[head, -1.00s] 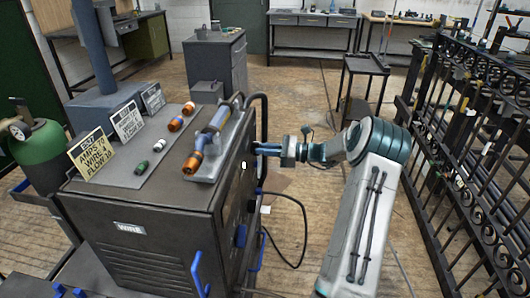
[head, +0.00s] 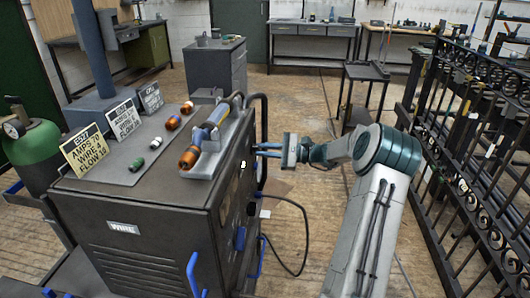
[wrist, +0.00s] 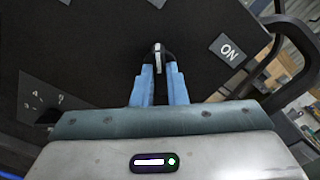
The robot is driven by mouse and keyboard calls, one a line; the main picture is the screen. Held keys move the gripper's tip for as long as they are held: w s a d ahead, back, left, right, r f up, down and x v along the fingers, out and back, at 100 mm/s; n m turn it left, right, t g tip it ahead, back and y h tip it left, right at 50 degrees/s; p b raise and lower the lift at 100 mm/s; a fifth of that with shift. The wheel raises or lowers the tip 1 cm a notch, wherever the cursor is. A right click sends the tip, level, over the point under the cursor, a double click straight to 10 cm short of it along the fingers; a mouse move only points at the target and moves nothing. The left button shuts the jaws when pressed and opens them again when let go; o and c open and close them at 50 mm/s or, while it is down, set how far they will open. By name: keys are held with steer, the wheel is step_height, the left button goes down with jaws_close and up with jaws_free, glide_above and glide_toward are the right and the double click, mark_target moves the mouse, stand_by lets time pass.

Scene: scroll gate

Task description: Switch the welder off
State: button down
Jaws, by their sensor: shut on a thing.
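The welder (head: 150,235) is a dark cabinet with a WIRE label on its front. My gripper (head: 258,150) reaches its right side panel from the right. In the wrist view my gripper (wrist: 157,72) has its two blue fingers shut on a small black rotary switch (wrist: 158,56) with a white pointer stripe. The stripe points roughly up in that picture. A grey ON plate (wrist: 228,50) is to the right of the switch, apart from it. The switch is hidden in the head view, and its lower part is hidden between the fingers.
A torch (head: 205,135) lies in a holder on the welder's top, beside several small nozzles and sign cards (head: 84,150). A green gas cylinder (head: 35,150) stands at left. A black handle rail (wrist: 290,50) is right of the panel.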

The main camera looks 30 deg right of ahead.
stand_by(0.4)
steer(key=c, duration=1.5)
jaws_free()
steer(key=shift+o, duration=0.2)
steer(key=shift+s, duration=0.1)
steer(key=v, duration=1.3)
steer(key=shift+s+d+p, duration=0.25)
steer(key=shift+d+p, duration=0.1)
